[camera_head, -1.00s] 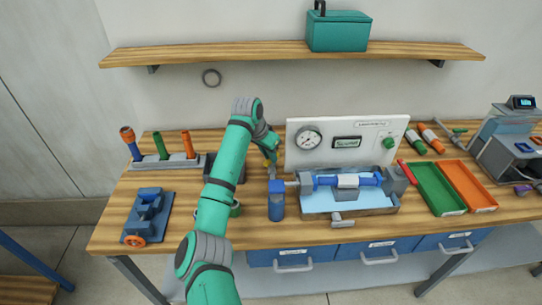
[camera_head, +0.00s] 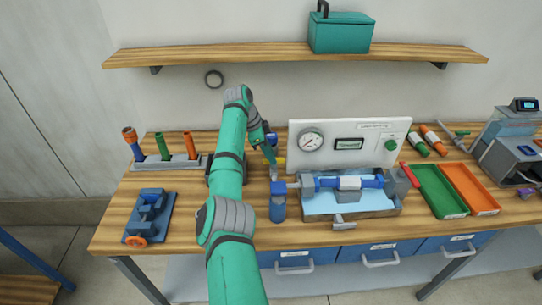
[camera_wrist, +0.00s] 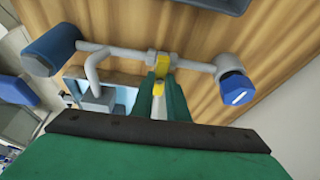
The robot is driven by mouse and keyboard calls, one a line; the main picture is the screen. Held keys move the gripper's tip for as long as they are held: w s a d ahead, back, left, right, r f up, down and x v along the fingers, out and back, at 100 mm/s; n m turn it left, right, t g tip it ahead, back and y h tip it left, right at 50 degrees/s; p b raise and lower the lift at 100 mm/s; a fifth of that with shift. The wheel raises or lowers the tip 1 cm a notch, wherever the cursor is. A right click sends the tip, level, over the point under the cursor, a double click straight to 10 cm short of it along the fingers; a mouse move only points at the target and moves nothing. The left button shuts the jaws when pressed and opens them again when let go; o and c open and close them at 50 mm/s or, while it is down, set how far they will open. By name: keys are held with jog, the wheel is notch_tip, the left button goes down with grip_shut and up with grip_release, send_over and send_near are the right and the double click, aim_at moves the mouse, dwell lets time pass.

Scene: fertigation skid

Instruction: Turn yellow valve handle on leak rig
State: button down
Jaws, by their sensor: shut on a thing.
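The yellow valve handle (camera_wrist: 159,88) is on a grey pipe (camera_wrist: 125,54) of the leak rig in the wrist view. A yellow part of the valve (camera_head: 279,161) also shows in the head view, left of the white gauge panel. My gripper (camera_wrist: 160,84) is shut on the handle, with a green finger on each side of it. In the head view my gripper (camera_head: 270,154) points down at the valve, and the fingers partly hide the handle.
A blue cylinder (camera_head: 278,206) stands in front of the valve. The gauge panel (camera_head: 345,148) and the blue-lined tray (camera_head: 350,205) are close on the right. A tube rack (camera_head: 175,163) and a blue vise (camera_head: 150,215) are on the left. A wooden shelf (camera_head: 200,55) hangs above.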

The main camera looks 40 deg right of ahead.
jog(key=shift+s+d+m, duration=0.1)
jog(key=shift+m, duration=0.3)
jog(key=c, duration=1.7)
grip_release()
jog(key=shift+r, duration=0.15)
jog(key=shift+w+a+r, duration=0.2)
jog(key=shift+w+r, duration=0.05)
jog(key=shift+w, duration=0.05)
jog(key=v, duration=1)
jog(key=shift+s+d, duration=0.15)
